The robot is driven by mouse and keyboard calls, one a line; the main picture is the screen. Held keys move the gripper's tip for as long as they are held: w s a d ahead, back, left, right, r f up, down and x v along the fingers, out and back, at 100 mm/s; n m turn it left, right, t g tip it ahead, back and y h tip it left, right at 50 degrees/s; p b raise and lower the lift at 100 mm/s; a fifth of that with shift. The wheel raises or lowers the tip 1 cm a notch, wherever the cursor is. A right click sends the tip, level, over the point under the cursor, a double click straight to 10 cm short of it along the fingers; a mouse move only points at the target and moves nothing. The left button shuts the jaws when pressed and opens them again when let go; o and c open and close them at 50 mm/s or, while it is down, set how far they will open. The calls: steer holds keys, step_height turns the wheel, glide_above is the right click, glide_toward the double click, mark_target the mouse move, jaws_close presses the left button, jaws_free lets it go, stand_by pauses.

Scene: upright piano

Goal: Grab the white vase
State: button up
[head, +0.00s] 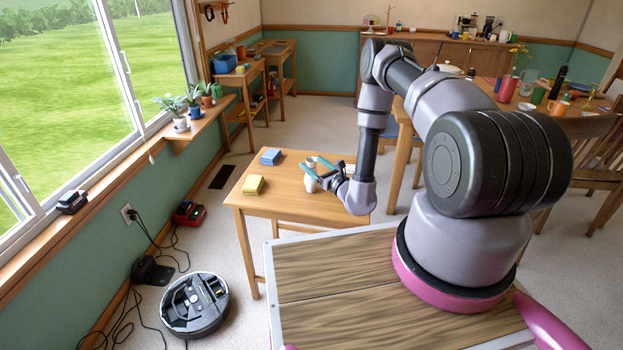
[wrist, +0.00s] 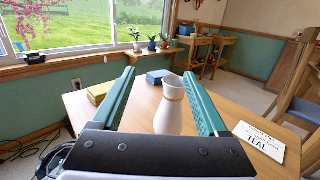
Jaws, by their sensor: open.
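The white vase (wrist: 170,108) stands upright on the small wooden table, with a flared rim and narrower neck. In the wrist view it shows between the two teal fingers of my gripper (wrist: 160,98), nearer the right finger. Its base is hidden behind the gripper's dark palm. In the head view the white vase (head: 310,180) is partly hidden by my gripper (head: 318,172), which is open and at the vase over the table. I cannot tell whether a finger touches the vase.
A robot vacuum (head: 195,303) and cables lie on the floor at left. A dining table with chairs (head: 600,165) stands at right.

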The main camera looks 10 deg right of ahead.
mark_target(313, 169)
steer(key=f, duration=0.1)
steer(key=s+d+f+m+h, duration=0.1)
steer(key=d+f+h, duration=0.1)
steer(key=f, duration=0.1)
steer(key=shift+s, duration=0.15)
steer(key=x, duration=0.5)
steer(key=shift+w+f, duration=0.2)
steer(key=shift+w, duration=0.05)
steer(key=x, duration=0.5)
steer(key=shift+w+d, duration=0.1)
steer(key=shift+d, duration=0.15)
steer(key=shift+c, duration=0.4)
jaws_close()
